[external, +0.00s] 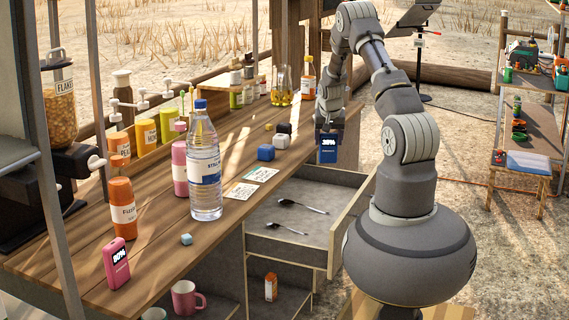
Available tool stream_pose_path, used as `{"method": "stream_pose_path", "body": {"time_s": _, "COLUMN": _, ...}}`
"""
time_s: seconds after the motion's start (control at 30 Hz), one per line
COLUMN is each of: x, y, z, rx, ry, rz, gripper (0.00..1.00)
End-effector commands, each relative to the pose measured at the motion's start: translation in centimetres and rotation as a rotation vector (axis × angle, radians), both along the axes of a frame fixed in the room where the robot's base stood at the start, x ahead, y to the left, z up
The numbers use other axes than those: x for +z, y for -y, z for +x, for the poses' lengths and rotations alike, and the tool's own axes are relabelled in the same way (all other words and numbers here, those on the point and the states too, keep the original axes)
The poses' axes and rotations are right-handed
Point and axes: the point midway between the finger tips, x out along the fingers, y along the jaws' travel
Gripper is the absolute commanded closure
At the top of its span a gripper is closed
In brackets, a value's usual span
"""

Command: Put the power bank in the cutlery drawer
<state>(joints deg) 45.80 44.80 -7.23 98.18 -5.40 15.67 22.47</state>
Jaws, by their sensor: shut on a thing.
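My gripper (329,133) points down and is shut on a blue power bank (328,154) with a white percent display. It holds the power bank upright near the right end of the wooden counter, beyond the far end of the open cutlery drawer. Whether the power bank's lower end touches anything is hard to tell. The cutlery drawer (312,186) is pulled out below the counter edge. A pink power bank-like block (116,263) stands at the counter's near left.
A water bottle (205,165), an orange bottle (123,208) and a pink bottle (180,168) stand on the counter (160,235). Blue, white and black cubes (266,152) and two cards (261,174) lie near the drawer. Shelves below hold a pink mug (186,300).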

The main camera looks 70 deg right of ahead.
Motion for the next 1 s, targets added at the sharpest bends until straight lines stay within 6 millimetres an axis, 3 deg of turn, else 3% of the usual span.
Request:
{"method": "stream_pose_path", "body": {"time_s": 0.03, "x": -1.9, "y": -0.1, "z": -0.1, "rx": 0.001, "ry": -0.003, "rz": 0.004, "gripper": 0.68}}
{"method": "stream_pose_path", "body": {"time_s": 0.2, "x": -7.5, "y": -0.1, "z": -0.1, "rx": 0.001, "ry": -0.003, "rz": 0.003, "gripper": 0.68}}
{"method": "stream_pose_path", "body": {"time_s": 0.4, "x": -11.9, "y": 0.0, "z": 0.0, "rx": 0.0, "ry": -0.002, "rz": 0.001, "gripper": 0.68}}
{"method": "stream_pose_path", "body": {"time_s": 0.57, "x": -12.3, "y": 0.9, "z": 0.3, "rx": -0.001, "ry": 0.001, "rz": -0.002, "gripper": 0.68}}
{"method": "stream_pose_path", "body": {"time_s": 0.77, "x": -12.4, "y": 3.9, "z": 1.6, "rx": -0.004, "ry": 0.002, "rz": 0.0, "gripper": 0.68}}
{"method": "stream_pose_path", "body": {"time_s": 0.83, "x": -13.4, "y": 3.7, "z": 1.6, "rx": 0.001, "ry": -0.001, "rz": 0.002, "gripper": 0.68}}
{"method": "stream_pose_path", "body": {"time_s": 1.0, "x": -13.3, "y": 3.6, "z": 1.5, "rx": 0.001, "ry": -0.002, "rz": 0.002, "gripper": 0.68}}
